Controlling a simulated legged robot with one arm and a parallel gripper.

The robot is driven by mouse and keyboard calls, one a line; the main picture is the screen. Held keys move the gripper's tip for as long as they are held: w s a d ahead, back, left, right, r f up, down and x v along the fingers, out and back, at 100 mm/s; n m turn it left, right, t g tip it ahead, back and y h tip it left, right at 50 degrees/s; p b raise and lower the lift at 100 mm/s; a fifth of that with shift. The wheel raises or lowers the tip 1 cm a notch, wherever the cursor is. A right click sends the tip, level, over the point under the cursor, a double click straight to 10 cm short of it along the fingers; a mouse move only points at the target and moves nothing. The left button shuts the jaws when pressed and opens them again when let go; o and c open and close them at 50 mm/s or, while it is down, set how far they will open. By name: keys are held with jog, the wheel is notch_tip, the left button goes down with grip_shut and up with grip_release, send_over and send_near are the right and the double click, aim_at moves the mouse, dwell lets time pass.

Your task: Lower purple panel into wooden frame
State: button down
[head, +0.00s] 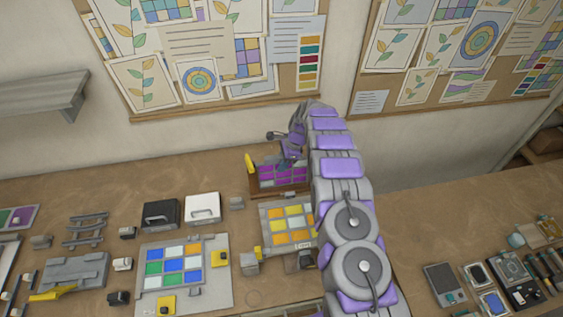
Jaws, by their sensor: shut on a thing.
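A purple panel (283,173) with a grid of purple panes stands at the back of the bench, just beneath my gripper (288,160). My gripper is shut on it near its top edge. The brown wooden frame (254,187) shows at the panel's left and lower edges. I cannot tell how far the panel is inside the frame. My arm hides the area to the right of the panel.
A yellow and orange panel (286,223) lies in front of the frame. A multicoloured panel (173,267) lies to the left. Black (160,214) and white (203,207) boxes stand nearby. Tools and small devices (513,277) lie at the right.

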jog(key=shift+r, duration=0.55)
dwell(0.4)
dwell(0.6)
jog(key=c, duration=0.8)
grip_release()
jog(key=shift+r, duration=0.15)
jog(key=shift+r+p, duration=0.85)
jog(key=shift+r, duration=2.5)
